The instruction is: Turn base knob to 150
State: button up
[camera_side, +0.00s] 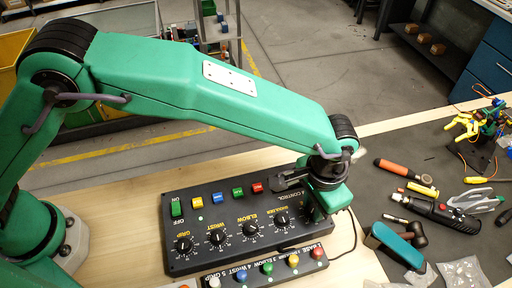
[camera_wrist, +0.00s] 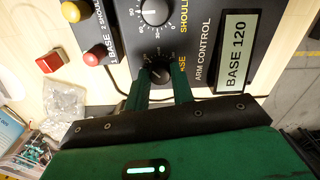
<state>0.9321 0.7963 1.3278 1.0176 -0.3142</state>
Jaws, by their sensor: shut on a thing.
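The base knob (camera_wrist: 159,70) is a black round knob on the dark control panel (camera_side: 185,255). In the wrist view my gripper (camera_wrist: 161,80) has its two green fingers on either side of this knob and is shut on it. The display (camera_wrist: 236,53) on the panel reads "BASE 120". In the side view my gripper (camera_side: 316,207) is over the panel's right end and hides the base knob. The knob's pointer and scale are mostly covered by the fingers.
Beside the base knob is the shoulder knob (camera_wrist: 154,12). A strip of coloured buttons (camera_side: 267,268) lies along the panel's front edge. In the side view, hand tools, including an orange-handled screwdriver (camera_side: 391,166), lie on the dark mat (camera_side: 375,205) to the right.

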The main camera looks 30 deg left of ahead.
aim_at(313, 208)
jog(key=m, duration=0.4)
jog(key=shift+m, duration=2.3)
jog(key=o, duration=1)
jog(key=shift+r, duration=3.95)
